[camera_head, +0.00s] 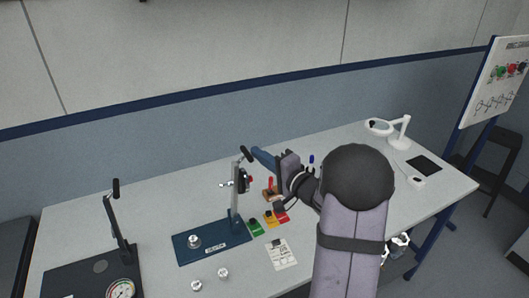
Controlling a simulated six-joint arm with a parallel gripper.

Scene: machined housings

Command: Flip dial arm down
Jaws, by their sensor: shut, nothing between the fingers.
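The fixture has a blue base plate (184,249) with an upright grey post (235,212). A small dial-like part (246,181) sits on the post's upper side. A dark knob (245,153) tops the post. Which part is the dial arm is hard to tell at this size; the upper part stands raised. A silver housing (194,241) sits on the blue base.
Two silver housings (223,273) lie in front of the base. Green, yellow and red blocks (269,219) and a paper card (281,254) lie to its right. A magnifier lamp (402,130) stands back right.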

